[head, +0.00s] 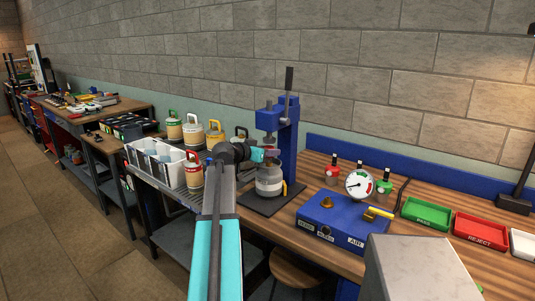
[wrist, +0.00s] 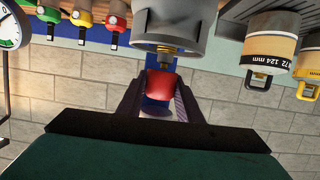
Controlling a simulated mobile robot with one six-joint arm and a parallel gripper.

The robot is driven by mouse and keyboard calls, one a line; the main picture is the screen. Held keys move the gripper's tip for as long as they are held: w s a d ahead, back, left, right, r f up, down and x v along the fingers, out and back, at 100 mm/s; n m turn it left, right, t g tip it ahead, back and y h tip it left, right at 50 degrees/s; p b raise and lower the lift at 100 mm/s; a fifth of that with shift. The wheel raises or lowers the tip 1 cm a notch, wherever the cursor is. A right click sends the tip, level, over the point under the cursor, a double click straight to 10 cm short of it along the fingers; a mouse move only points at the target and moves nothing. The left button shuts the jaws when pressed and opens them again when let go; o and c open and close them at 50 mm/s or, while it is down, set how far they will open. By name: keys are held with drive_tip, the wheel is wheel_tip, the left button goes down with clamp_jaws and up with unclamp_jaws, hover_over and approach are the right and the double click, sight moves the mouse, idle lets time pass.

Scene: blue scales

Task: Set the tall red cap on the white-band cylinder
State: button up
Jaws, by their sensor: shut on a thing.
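The red cap (wrist: 160,84) is between the fingers of my gripper (wrist: 162,98) in the wrist view, and the gripper is shut on it. A grey cylinder (head: 270,187) with a pale band stands on the dark base of the blue press in the head view. Its grey body (wrist: 172,25) and brass valve (wrist: 166,57) also show in the wrist view, which looks upside down. The cap is in line with the valve, right at its tip; I cannot tell whether they touch. My gripper (head: 268,154) is just above the cylinder in the head view.
The blue press (head: 288,140) rises close behind my gripper. Several capped cylinders (head: 215,134) and white bins (head: 153,158) are to the left. A blue gauge box (head: 340,222), a green tray (head: 425,213) and a red reject tray (head: 480,230) are to the right.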

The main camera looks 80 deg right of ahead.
drive_tip(key=shift+f+b, duration=0.95)
drive_tip(key=shift+f, duration=0.25)
drive_tip(key=shift+f, duration=0.2)
drive_tip(key=o, duration=1.1)
drive_tip(key=shift+w+a, duration=0.15)
drive_tip(key=shift+a, duration=0.05)
drive_tip(key=b+v, duration=0.2)
drive_tip(key=v, duration=1.1)
drive_tip(key=shift+w+a+r, duration=0.15)
drive_tip(key=shift+a, duration=0.05)
